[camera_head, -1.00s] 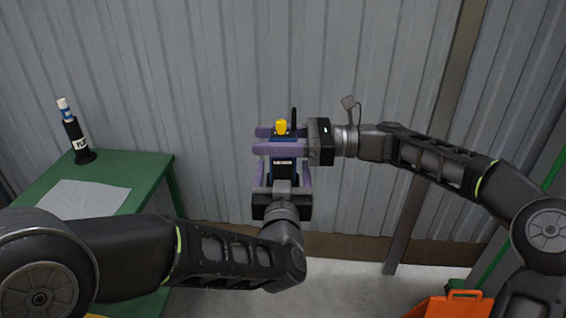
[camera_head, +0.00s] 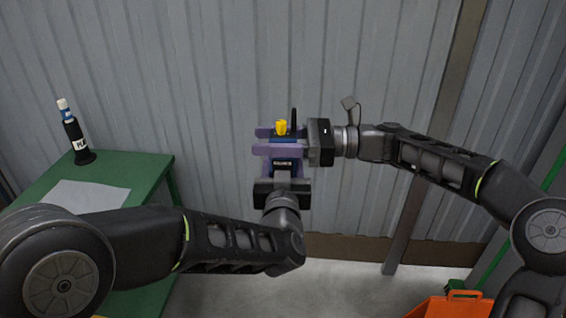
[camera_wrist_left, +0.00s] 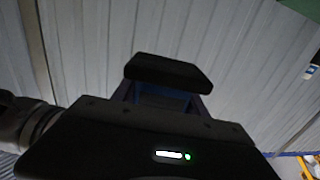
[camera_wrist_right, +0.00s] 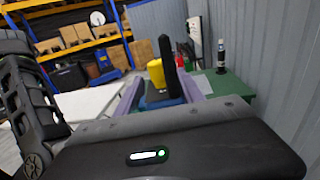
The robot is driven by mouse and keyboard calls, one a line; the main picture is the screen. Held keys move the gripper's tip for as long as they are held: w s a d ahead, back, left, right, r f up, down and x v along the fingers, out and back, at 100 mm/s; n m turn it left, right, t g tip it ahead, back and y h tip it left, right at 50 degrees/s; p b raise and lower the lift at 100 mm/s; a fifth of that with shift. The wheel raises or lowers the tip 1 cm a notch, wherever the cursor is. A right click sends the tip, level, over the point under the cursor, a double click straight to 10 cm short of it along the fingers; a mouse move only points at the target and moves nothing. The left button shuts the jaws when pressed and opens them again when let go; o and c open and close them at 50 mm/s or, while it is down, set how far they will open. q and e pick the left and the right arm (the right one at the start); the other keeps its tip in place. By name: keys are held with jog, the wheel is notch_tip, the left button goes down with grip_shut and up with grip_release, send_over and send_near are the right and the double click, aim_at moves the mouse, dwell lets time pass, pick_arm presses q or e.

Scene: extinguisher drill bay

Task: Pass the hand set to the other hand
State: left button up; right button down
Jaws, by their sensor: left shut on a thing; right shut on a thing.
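The hand set (camera_head: 284,162) is a dark blue radio with a pale label, a yellow knob and a black antenna. It stands about upright in mid-air in the head view. My right gripper (camera_head: 262,141) comes from the right and is shut on its upper part with purple fingers. My left gripper (camera_head: 283,173) comes from below and is shut on its lower part. In the right wrist view the knob and antenna of the hand set (camera_wrist_right: 156,76) show between the purple fingers. In the left wrist view a dark block hides most of it.
A green table (camera_head: 135,172) stands at the left with a white sheet (camera_head: 85,196) and a black bottle-like object (camera_head: 76,140). An orange object (camera_head: 450,306) is at the lower right. A corrugated wall (camera_head: 200,70) is behind. Shelves with boxes (camera_wrist_right: 75,40) show in the right wrist view.

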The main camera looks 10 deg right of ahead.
pick_arm(q)
grip_shut()
jog(key=shift+r, duration=0.1)
pick_arm(e)
jog(key=c, duration=0.6)
grip_release()
jog(key=shift+c, duration=0.2)
jog(key=shift+d, duration=0.15)
jog(key=s+d, duration=0.1)
jog(key=d, duration=1)
jog(key=shift+s+d, duration=0.2)
jog(key=shift+d, duration=0.15)
